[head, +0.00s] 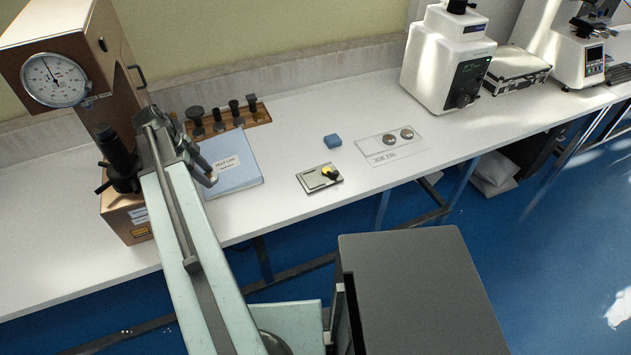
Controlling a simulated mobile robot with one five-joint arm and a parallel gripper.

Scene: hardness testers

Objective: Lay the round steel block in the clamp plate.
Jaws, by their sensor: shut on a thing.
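The clamp plate (320,178), a small flat pale metal plate with a yellow and black knob at its right, lies near the bench's front edge. Two round metal-looking pieces (389,140) sit on a marked sheet (378,158) to its right; I cannot tell whether either is the round steel block. My gripper (209,178) is at the left, in front of the blue book, well apart from the clamp plate. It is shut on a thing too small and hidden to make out.
A blue book (233,172) lies beneath my arm in the picture. Behind it is a wooden rack (230,124) of dark tools. A dial tester (55,80) stands left, a white tester (440,65) right.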

